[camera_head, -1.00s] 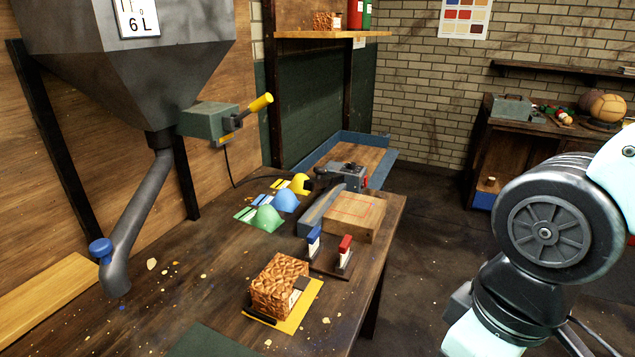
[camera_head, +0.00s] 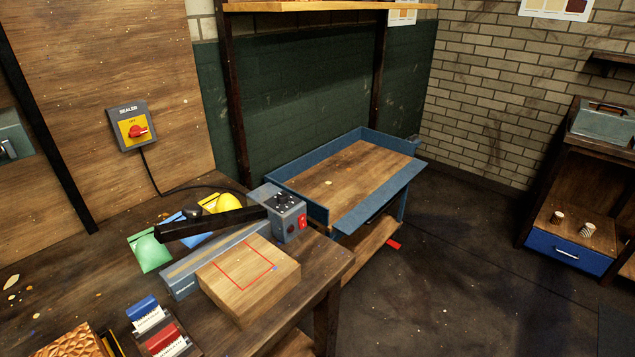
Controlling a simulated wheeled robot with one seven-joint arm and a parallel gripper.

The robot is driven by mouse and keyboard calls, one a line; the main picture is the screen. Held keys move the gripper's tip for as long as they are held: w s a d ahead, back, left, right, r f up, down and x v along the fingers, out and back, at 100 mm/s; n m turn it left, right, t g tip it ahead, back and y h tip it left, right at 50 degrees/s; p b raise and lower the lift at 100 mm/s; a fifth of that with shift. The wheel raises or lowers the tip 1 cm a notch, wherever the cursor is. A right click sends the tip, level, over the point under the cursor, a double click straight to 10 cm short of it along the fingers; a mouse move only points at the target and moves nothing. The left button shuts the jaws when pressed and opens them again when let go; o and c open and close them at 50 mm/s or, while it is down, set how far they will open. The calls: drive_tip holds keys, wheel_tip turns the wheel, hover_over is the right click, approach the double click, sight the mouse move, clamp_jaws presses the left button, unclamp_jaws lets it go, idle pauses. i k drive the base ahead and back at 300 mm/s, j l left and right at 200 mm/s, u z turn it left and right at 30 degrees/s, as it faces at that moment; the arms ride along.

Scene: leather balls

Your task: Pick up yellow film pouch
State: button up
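The yellow film pouch (camera_head: 236,201) lies at the back of the workbench, with a rounded yellow bulge. The black bar (camera_head: 208,225) of the sealer partly hides it from the front. A blue pouch (camera_head: 176,219) and a green pouch (camera_head: 149,252) lie to its left in a row, the blue one mostly hidden by the bar. The grey sealer (camera_head: 285,212), with a dial and a red switch, stands just right of the yellow pouch. My gripper is not in view.
A wooden block (camera_head: 240,290) with a red outline sits in front of the sealer. Blue and red stamp-like pieces (camera_head: 150,315) stand at front left. A blue-edged wooden table (camera_head: 350,180) is beyond the bench.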

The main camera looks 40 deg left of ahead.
sight(219, 199)
drive_tip(key=i+l+u, duration=0.1)
drive_tip(key=i, duration=0.65)
drive_tip(key=i+l, duration=0.15)
drive_tip(key=i, duration=0.55)
drive_tip(key=i+u, duration=0.25)
drive_tip(key=u, duration=0.2)
drive_tip(key=i+u, duration=0.25)
drive_tip(key=u, duration=0.15)
drive_tip(key=i+l+u, duration=0.15)
drive_tip(key=u, duration=0.3)
drive_tip(key=i+l+u, duration=0.25)
drive_tip(key=u, duration=0.2)
drive_tip(key=i+u, duration=0.15)
drive_tip(key=u, duration=0.25)
drive_tip(key=i+u, duration=0.2)
drive_tip(key=u, duration=0.2)
drive_tip(key=i+u, duration=0.15)
drive_tip(key=u, duration=0.25)
drive_tip(key=i+l+u, duration=0.15)
drive_tip(key=u, duration=0.25)
